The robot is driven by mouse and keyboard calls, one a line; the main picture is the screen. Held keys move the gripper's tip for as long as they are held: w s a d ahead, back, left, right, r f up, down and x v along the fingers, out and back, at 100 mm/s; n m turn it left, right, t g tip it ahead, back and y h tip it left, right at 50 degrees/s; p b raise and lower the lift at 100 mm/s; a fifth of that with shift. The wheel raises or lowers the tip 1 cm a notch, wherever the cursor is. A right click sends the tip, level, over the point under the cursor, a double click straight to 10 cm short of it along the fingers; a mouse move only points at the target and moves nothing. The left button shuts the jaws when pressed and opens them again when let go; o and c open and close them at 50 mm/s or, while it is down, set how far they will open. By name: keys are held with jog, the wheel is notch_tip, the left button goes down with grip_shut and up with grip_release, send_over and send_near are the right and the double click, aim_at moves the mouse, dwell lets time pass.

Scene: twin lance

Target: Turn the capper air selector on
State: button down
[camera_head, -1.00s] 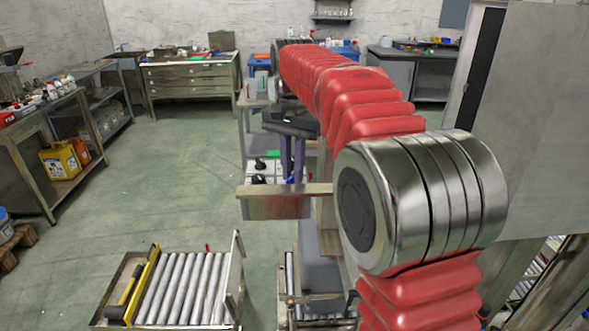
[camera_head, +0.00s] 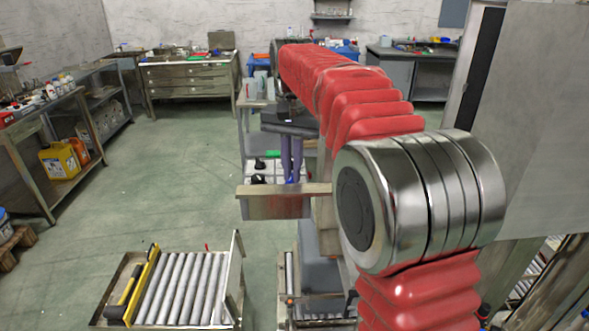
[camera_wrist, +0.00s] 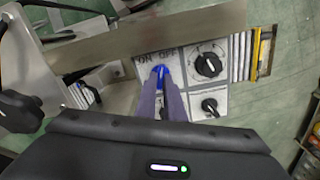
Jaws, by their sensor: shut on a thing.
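A selector with a blue handle (camera_wrist: 161,74) sits on a white lettered plate (camera_wrist: 150,62) in the wrist view. The lettering is upside down and partly hidden. My gripper (camera_wrist: 161,84) is shut on the blue handle, with its two purple-grey fingers close together around it. The fingers hide most of the handle and its base. In the head view my gripper (camera_head: 291,178) points down at the panel behind a metal plate (camera_head: 275,206), and the handle is barely visible there.
To the right in the wrist view are a large black dial (camera_wrist: 208,65) and a smaller black knob (camera_wrist: 210,107). A metal bar (camera_wrist: 140,37) crosses above the panel, close to the fingertips. A black knob (camera_wrist: 20,110) stands at the left. A roller conveyor (camera_head: 185,288) stands on the floor.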

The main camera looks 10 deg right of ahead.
aim_at(291, 175)
jog(key=n, duration=1)
jog(key=shift+a, duration=0.15)
dwell(0.4)
jog(key=shift+f, duration=0.1)
jog(key=c, duration=1.9)
grip_release()
jog(key=shift+o, duration=0.2)
jog(key=shift+r, duration=0.2)
notch_tip(291, 175, up, 13)
jog(key=shift+r, duration=0.2)
